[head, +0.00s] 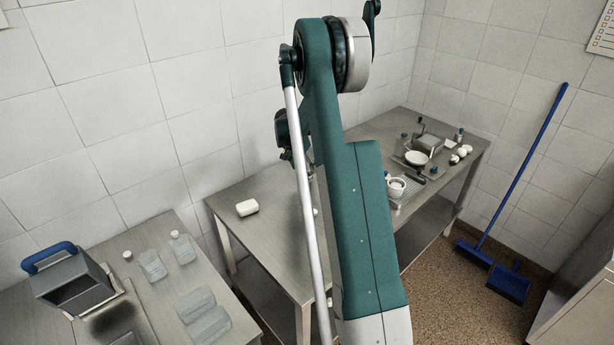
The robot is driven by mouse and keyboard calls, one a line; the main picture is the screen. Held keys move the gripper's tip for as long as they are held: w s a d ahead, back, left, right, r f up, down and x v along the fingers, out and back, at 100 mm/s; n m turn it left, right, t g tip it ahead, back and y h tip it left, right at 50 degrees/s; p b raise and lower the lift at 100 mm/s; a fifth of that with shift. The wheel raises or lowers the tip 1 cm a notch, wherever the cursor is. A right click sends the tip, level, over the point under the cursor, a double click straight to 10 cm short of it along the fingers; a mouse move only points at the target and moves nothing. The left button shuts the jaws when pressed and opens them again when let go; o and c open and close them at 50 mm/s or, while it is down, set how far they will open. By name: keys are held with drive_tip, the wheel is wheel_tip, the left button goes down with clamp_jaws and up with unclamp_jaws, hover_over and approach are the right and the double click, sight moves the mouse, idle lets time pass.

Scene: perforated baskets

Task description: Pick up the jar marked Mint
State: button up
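No label reading Mint can be made out in the head view, so I cannot tell which thing is the Mint jar. Small items stand on the right-hand part of the metal table, too small to read. They include a white cup-like vessel (397,187) and a small dark-topped bottle (459,135). My large green arm crosses the middle of the view and hides part of this table. A dark part of my arm shows behind it at the left, but no fingertips can be seen.
The long metal table (275,238) has a bare stretch around a white block (247,207). A left table (140,235) bears a blue-handled grey box (68,282) and several clear containers (152,265). A blue broom (524,165) and dustpan (509,284) stand at the right.

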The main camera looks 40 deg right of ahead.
sight(307, 172)
drive_tip(key=shift+x, duration=2.65)
drive_tip(key=shift+s, duration=0.1)
drive_tip(key=c, duration=1.1)
drive_tip(key=shift+r, duration=0.2)
drive_tip(key=shift+r, duration=4.85)
